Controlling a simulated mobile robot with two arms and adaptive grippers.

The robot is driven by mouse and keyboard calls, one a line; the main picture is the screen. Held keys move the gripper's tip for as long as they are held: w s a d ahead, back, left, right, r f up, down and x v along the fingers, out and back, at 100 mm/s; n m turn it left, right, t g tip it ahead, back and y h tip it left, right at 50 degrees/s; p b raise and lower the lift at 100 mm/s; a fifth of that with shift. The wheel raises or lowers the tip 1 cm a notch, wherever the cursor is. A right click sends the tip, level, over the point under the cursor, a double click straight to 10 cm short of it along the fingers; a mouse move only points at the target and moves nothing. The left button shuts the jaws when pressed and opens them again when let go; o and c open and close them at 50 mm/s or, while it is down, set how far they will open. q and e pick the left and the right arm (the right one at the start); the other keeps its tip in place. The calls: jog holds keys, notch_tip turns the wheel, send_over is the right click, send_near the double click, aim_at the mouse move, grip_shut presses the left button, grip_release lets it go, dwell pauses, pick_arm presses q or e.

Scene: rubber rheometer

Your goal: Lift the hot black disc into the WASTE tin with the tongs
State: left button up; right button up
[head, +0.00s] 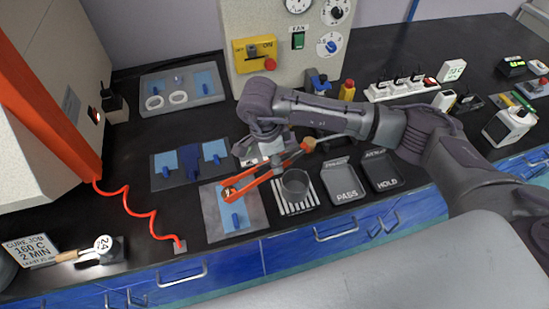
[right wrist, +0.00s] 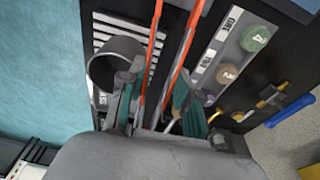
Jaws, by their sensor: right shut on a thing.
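My right gripper (head: 276,158) is shut on the orange tongs (head: 262,179); in the right wrist view, the two orange tong arms (right wrist: 151,55) run out between its fingers (right wrist: 158,108). The grey WASTE tin (head: 295,184) stands upright on a striped mat, right of the tips, and also shows in the right wrist view (right wrist: 101,70). My left gripper is out of view.
A coiled red cable (head: 150,212) lies at left. Beige machines stand at left and back. The bench's front edge is close.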

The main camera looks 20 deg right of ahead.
grip_shut()
pick_arm(q)
notch_tip(320, 180, up, 6)
jog(key=p, duration=0.6)
pick_arm(e)
notch_tip(320, 180, up, 12)
jog(key=shift+d, duration=0.1)
